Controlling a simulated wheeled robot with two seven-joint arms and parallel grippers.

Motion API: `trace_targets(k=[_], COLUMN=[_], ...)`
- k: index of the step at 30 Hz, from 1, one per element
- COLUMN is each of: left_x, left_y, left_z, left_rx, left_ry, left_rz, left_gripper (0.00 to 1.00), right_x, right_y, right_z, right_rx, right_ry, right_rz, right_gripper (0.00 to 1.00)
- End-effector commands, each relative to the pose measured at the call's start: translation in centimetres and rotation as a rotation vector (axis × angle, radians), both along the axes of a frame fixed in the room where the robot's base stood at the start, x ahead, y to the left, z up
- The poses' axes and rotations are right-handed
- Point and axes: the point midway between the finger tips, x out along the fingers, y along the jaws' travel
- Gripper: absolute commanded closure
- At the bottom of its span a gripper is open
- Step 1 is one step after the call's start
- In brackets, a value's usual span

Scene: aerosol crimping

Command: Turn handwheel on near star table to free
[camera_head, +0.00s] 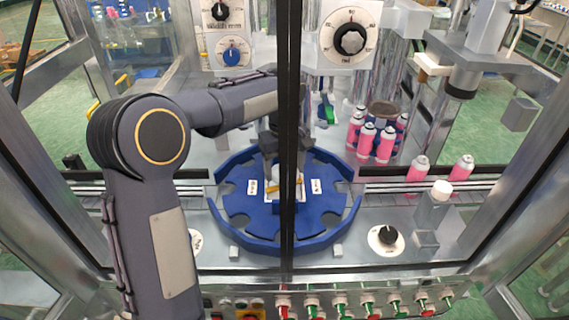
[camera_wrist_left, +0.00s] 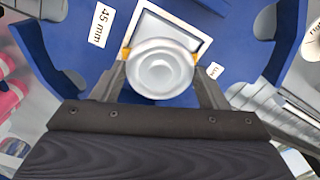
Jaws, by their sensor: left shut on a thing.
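The blue near star table (camera_head: 240,218) lies in the middle of the head view, with pockets around its edge. My left arm comes in from the left and reaches down over its centre. My left gripper (camera_head: 283,186) is shut on the handwheel (camera_wrist_left: 160,70), a round silver knob at the table's hub. The left wrist view shows the two fingertips on opposite sides of the knob. It sits over a white-edged square plate (camera_wrist_left: 194,31) on the blue disc. In the head view the gripper and a dark post hide most of the handwheel. My right gripper is not in view.
A dark vertical frame post (camera_head: 289,120) crosses in front of the star table. Pink cans (camera_head: 384,143) stand grouped behind right, with more on the conveyor (camera_head: 400,190). Dials (camera_head: 350,40) hang above. A black knob (camera_head: 387,235) sits front right, and coloured buttons line the front.

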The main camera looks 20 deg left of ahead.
Motion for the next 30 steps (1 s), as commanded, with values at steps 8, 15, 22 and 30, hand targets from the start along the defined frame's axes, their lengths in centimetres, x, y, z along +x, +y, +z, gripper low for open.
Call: trace_targets(k=[8,15,22,30], left_x=[0.02,0.05,0.05,0.06], left_y=[0.01,0.04,0.08,0.11], left_z=[0.18,0.13,0.09,0.06], left_rx=[0.002,0.001,0.002,0.001], left_ry=[-0.002,-0.002,-0.003,-0.003], left_rz=[0.216,0.343,0.399,0.414], left_gripper=[0.55,0.55,0.55,0.55], right_x=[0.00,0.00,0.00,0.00], right_y=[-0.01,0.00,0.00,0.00], right_z=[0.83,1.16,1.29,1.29], right_rx=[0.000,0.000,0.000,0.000], right_ry=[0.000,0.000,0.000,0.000], right_rz=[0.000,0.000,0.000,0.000], right_gripper=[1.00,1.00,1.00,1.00])
